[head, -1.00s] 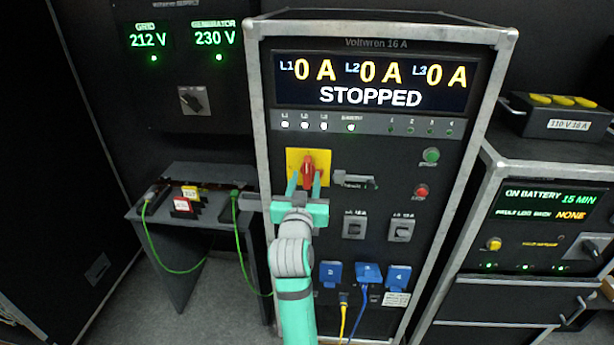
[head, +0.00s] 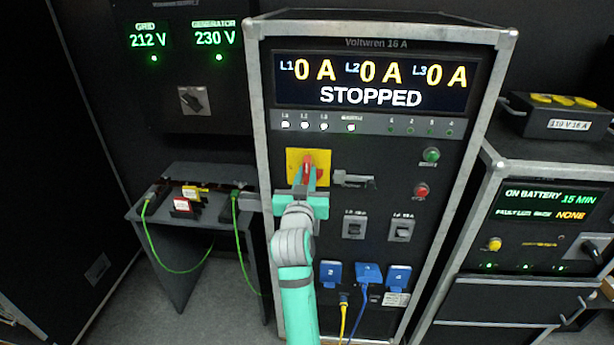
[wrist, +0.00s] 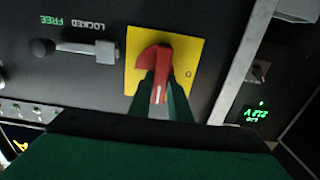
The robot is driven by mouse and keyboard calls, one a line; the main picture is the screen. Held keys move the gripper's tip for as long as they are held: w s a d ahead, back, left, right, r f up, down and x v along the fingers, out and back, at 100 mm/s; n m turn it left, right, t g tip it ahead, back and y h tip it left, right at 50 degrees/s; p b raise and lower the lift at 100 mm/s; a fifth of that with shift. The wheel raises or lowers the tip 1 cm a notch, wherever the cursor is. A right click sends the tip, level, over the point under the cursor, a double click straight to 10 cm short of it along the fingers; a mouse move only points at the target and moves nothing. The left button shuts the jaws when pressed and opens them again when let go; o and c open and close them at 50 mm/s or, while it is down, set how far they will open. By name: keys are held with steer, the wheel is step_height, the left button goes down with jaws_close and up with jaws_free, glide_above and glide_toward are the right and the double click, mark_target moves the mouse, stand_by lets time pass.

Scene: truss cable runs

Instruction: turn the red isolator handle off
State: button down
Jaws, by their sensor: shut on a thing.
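The red isolator handle (head: 307,165) sits on a yellow square plate (head: 294,158) on the front of the Voltwren cabinet. My gripper (head: 308,178) is at the handle from below, its fingers closed on the handle's lower end. In the wrist view the red handle (wrist: 157,74) stands between my two dark green fingers (wrist: 162,95), on the yellow plate (wrist: 194,48). A white line marks the handle, and a mark like "O" shows on the plate beside it. My fingers hide part of the handle's end.
A grey latch lever (head: 353,180) sits just right of the plate; the wrist view shows it (wrist: 85,50) with "LOCKED" and "FREE" labels. Green (head: 431,155) and red (head: 421,191) buttons are farther right. Breakers (head: 354,228) and blue sockets (head: 368,273) are below. The display reads STOPPED.

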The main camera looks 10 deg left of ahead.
steer(key=shift+n, duration=0.3)
steer(key=n, duration=0.3)
steer(key=shift+a+n, duration=0.15)
steer(key=shift+n, duration=0.25)
steer(key=n, duration=0.4)
steer(key=shift+a+f+n, duration=0.15)
steer(key=shift+n, duration=0.15)
steer(key=n, duration=0.4)
steer(key=shift+f, duration=0.15)
steer(key=n, duration=0.4)
steer(key=shift+a+f+n, duration=0.1)
steer(key=shift+f+n, duration=0.1)
steer(key=shift+n, duration=0.1)
steer(key=c, duration=1.6)
jaws_free()
steer(key=shift+c, duration=0.2)
steer(key=shift+s, duration=0.1)
